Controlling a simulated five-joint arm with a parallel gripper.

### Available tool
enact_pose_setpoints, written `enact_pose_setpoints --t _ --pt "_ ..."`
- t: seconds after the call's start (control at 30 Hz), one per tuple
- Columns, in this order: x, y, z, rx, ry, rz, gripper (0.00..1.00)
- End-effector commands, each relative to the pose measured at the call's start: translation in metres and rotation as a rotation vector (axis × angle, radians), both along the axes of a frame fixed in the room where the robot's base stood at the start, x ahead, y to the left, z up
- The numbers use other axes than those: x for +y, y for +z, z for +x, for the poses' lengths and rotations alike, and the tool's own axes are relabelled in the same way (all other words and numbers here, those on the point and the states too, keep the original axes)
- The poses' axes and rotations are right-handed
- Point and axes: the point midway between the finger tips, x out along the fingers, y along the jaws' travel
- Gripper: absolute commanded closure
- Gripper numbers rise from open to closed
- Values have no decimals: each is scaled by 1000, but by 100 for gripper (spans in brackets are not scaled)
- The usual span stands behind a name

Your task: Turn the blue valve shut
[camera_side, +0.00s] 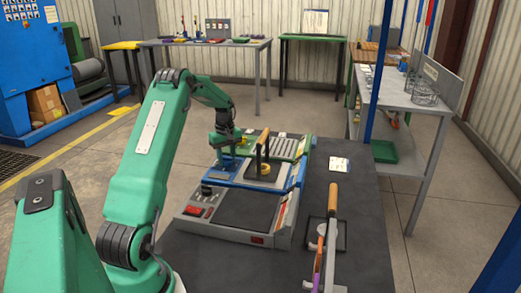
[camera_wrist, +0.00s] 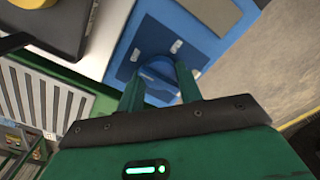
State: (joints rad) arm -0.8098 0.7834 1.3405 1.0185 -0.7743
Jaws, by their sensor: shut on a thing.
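The blue valve (camera_wrist: 160,74) shows in the wrist view as a round blue knob on a blue panel (camera_wrist: 194,40) with pale marks around it. My gripper (camera_wrist: 160,84) has its two green fingers on either side of the knob, shut on it. In the side view my gripper (camera_side: 226,160) points down at the blue unit (camera_side: 270,184), at its left end. The knob is mostly hidden there by the fingers. I cannot tell the valve's exact angle.
A black block with an upright wooden handle (camera_side: 263,142) stands just right of my gripper. A grey unit with a red switch (camera_side: 196,211) lies in front, and a green slotted unit (camera_side: 286,148) behind. A tray with tools (camera_side: 337,238) lies to the right.

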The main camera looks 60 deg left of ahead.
Motion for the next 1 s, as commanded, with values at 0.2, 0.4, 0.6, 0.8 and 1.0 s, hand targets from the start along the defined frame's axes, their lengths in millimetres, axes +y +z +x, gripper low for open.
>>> enact_pose_setpoints --t 0.2,0.4,0.6,0.8,1.0 --pt "1 3 1 -4 4 4 88" --pt "1 3 1 -4 4 4 45" --pt "1 1 0 -2 3 2 43" --pt "1 3 0 -2 2 2 43" --pt "1 18 1 -3 2 3 43"
